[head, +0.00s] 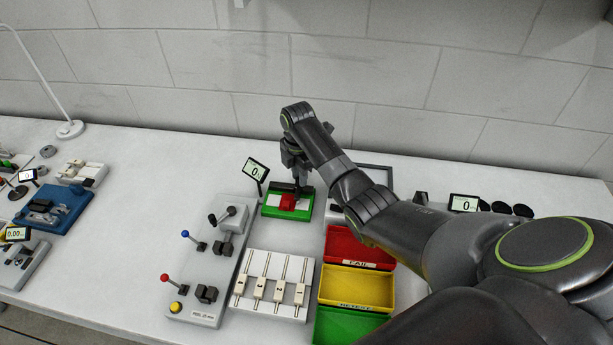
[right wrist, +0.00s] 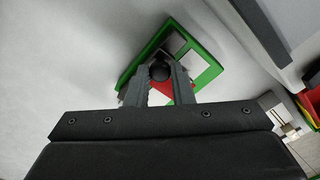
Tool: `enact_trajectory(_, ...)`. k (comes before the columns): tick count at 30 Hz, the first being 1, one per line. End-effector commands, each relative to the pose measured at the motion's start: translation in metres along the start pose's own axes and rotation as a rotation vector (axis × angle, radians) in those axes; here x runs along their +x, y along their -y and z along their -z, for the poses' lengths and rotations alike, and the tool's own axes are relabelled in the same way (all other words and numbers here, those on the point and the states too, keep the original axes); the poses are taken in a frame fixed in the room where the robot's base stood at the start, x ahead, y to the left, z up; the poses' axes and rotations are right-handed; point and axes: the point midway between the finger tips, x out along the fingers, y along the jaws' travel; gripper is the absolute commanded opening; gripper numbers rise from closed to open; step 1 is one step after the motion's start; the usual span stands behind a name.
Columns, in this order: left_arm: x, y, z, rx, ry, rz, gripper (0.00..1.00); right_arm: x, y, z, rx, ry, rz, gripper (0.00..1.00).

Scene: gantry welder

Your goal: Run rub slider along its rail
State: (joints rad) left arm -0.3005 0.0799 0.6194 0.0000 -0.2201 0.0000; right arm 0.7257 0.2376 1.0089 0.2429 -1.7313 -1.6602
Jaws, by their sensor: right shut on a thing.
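The rub slider is a green-framed base (head: 272,212) with a pale inside and a red block (head: 288,202) on it. My right gripper (head: 299,183) comes down over this base from above. In the right wrist view the green frame (right wrist: 212,76) lies tilted below the gripper. There the fingers (right wrist: 160,82) are closed around a round black knob (right wrist: 159,70), with the red part (right wrist: 163,88) just under it. The fingers hide part of the red block and the rail. My left gripper is out of view.
A small display (head: 255,170) stands behind the base. A grey lever panel (head: 215,265) is to the left. A white board with several small sliders (head: 254,262) and red, yellow and green bins (head: 356,248) stand in front.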

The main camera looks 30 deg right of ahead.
Motion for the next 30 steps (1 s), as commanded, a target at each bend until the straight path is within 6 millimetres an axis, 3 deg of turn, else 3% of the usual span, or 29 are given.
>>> enact_trajectory(3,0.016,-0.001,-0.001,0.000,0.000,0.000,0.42,0.003,-0.023,0.023,-0.005,-0.003,-0.007,0.00)
enact_trajectory(9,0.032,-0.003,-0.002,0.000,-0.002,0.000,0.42,0.002,-0.046,0.046,-0.004,-0.002,-0.006,0.00)
enact_trajectory(22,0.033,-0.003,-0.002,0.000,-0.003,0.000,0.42,-0.003,-0.053,0.053,-0.003,-0.001,-0.009,0.00)
enact_trajectory(23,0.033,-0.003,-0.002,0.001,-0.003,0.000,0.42,-0.003,-0.053,0.053,-0.003,-0.001,-0.009,0.23)
enact_trajectory(27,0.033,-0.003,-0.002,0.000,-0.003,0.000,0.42,-0.002,-0.053,0.053,-0.003,-0.002,-0.008,0.42)
enact_trajectory(30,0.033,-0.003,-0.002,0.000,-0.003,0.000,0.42,-0.002,-0.052,0.053,-0.003,-0.001,-0.006,0.43)
